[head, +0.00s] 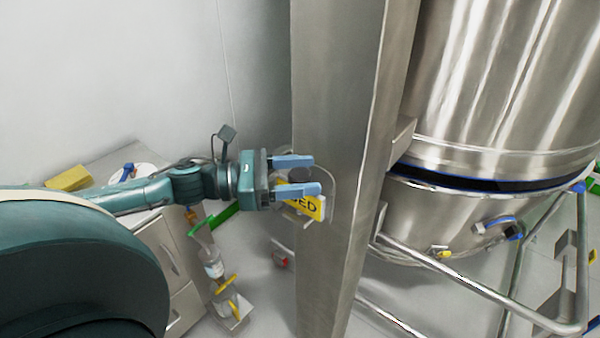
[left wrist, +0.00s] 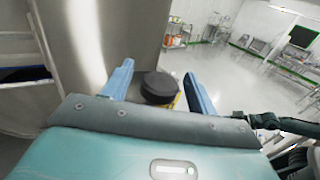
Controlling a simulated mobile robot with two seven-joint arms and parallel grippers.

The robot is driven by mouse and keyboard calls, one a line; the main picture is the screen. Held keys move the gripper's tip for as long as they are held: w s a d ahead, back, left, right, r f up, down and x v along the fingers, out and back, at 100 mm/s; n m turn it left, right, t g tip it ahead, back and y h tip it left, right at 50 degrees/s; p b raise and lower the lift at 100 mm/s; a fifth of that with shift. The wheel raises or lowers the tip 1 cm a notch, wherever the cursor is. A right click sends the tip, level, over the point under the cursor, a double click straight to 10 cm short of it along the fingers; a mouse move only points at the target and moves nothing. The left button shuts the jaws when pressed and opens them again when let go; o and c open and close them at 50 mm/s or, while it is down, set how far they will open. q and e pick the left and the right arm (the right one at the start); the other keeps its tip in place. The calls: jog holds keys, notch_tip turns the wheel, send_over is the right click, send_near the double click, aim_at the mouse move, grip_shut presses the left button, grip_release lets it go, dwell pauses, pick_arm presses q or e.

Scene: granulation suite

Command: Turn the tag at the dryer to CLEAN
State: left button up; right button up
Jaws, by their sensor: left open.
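The yellow tag (head: 309,207) hangs at the steel column beside the dryer (head: 490,140). Its visible letters end in "ED"; the rest is hidden behind my left gripper. My left gripper (head: 315,175) is open at the tag, its blue fingers pointing at the column. A dark round knob (head: 299,175) lies between the fingers. In the left wrist view the black knob (left wrist: 160,87) stands between the open fingers, with gaps on both sides. A sliver of yellow shows by it. My right gripper is not in view.
The steel column (head: 338,90) stands directly in front of my left gripper. A pipe frame (head: 480,290) surrounds the dryer's base at right. A cabinet (head: 170,265) with a yellow item (head: 69,178) on top is at left, beside a bottle (head: 212,262) on a stand.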

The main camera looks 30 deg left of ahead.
pick_arm(q)
jog(key=shift+c, duration=0.5)
jog(key=c, duration=0.9)
jog(key=shift+o, duration=0.2)
